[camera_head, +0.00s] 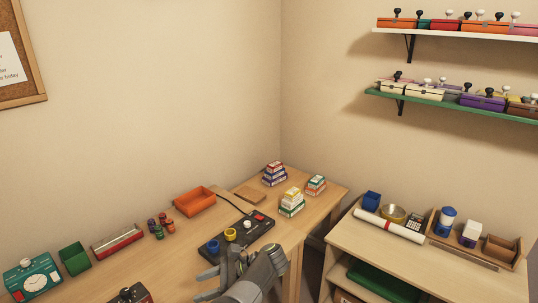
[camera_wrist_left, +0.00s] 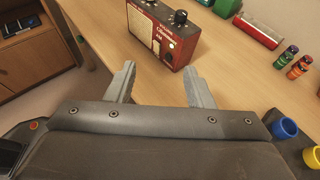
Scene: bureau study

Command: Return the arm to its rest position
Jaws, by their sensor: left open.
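My left gripper (camera_head: 204,284) is low in the middle of the head view, over the front part of the wooden desk (camera_head: 180,262). In the left wrist view its two grey fingers (camera_wrist_left: 160,72) are spread apart with nothing between them. A dark red radio-like box (camera_wrist_left: 150,38) with a black knob stands beyond the fingertips, apart from them. In the head view this box (camera_head: 131,295) is cut off by the bottom edge. My right gripper shows in neither view.
A black panel (camera_head: 250,234) with blue and yellow cups lies close behind my left gripper. An orange tray (camera_head: 194,201), small bottles (camera_head: 160,227), a green bin (camera_head: 75,259) and a teal clock box (camera_head: 33,277) line the desk. A side cabinet (camera_head: 405,255) stands right.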

